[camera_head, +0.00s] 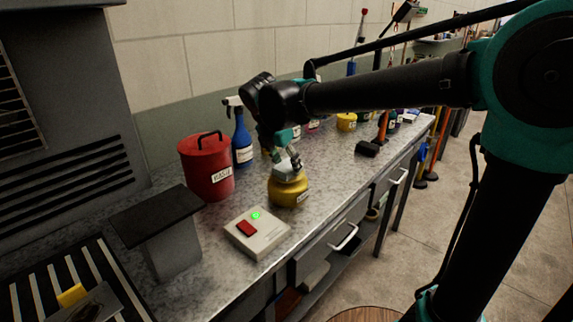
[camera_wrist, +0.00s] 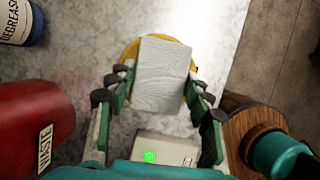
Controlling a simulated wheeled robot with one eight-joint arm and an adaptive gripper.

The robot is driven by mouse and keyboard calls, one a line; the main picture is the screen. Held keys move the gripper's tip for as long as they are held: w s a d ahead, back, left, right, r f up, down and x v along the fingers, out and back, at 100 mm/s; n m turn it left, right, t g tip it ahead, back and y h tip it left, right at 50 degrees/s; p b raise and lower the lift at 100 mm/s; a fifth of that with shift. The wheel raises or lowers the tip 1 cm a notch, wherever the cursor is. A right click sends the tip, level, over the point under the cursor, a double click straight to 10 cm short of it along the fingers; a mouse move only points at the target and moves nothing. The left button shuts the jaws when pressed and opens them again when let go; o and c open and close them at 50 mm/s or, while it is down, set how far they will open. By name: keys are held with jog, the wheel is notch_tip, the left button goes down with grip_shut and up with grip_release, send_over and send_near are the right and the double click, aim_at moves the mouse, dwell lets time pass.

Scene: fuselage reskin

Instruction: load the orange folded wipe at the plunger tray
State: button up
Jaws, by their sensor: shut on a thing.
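My gripper (camera_wrist: 155,95) is shut on a pale grey-white folded wipe (camera_wrist: 162,72), its fingers on both sides of it. The wipe looks grey, not orange. Below it is a yellow round container (camera_head: 288,190) on the bench, whose yellow rim (camera_wrist: 130,52) shows around the wipe in the wrist view. The wipe hides most of the container's top, so I cannot tell whether they touch. In the head view my gripper (camera_head: 286,158) points down right over the container. The word "plunger" is not readable on its label.
A red waste can (camera_head: 206,168) and a blue spray bottle (camera_head: 241,140) stand left of the container. A white box with a green light (camera_head: 257,233) lies in front. A striped rack (camera_head: 40,290) with a yellow piece (camera_head: 72,295) is at lower left. A black-headed hammer (camera_head: 368,149) lies farther right.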

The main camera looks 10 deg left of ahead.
aim_at(287, 166)
jog(key=shift+r, duration=3.4)
